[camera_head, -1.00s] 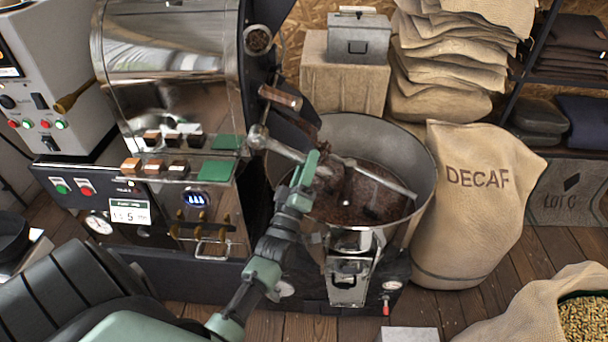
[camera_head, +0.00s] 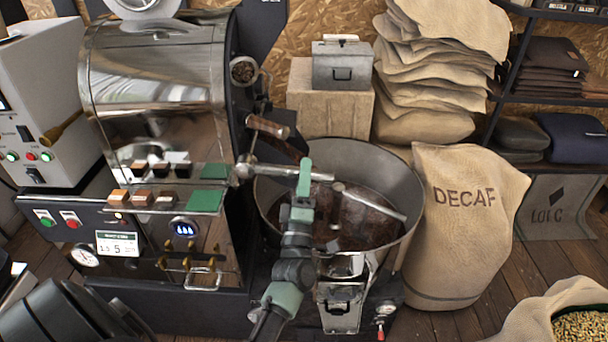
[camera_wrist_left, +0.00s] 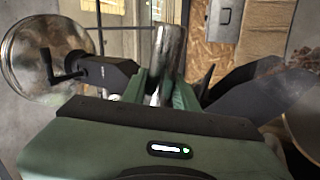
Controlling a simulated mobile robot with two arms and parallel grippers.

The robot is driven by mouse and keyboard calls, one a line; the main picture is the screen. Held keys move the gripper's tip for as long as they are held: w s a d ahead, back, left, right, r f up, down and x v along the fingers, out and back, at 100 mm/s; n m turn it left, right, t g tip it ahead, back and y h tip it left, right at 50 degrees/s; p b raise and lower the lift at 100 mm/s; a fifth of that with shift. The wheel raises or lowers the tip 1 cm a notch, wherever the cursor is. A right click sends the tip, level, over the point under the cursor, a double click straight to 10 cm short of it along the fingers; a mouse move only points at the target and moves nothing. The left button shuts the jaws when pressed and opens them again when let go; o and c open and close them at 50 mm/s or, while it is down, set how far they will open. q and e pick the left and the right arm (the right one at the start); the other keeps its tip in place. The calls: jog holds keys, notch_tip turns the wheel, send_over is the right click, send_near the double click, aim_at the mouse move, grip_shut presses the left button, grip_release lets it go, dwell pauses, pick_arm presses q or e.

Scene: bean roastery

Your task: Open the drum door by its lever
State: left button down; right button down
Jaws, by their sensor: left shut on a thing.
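The metal lever (camera_head: 270,171) runs right from its pivot (camera_head: 243,167) on the roaster's front, nearly level, above the left side of the cooling pan. My left gripper (camera_head: 304,178) is shut on the lever near its right end. In the left wrist view the bright metal bar (camera_wrist_left: 166,55) stands between the green fingers. The drum door is hard to make out among the dark parts at the roaster's front, so I cannot tell how far it is open. My right gripper is not in view.
The cooling pan (camera_head: 410,178) with dark beans and stirring arms is just right of my left gripper. A wooden handle (camera_head: 268,126) juts out above the lever. The shiny roaster drum (camera_head: 155,75) is at left. A DECAF sack (camera_head: 465,215) stands at right.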

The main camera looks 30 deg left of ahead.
pick_arm(q)
jog(key=shift+r, duration=0.15)
jog(key=c, duration=1.1)
grip_release()
jog(key=b+v, duration=0.2)
jog(key=v, duration=0.6)
jog(key=shift+w, duration=0.1)
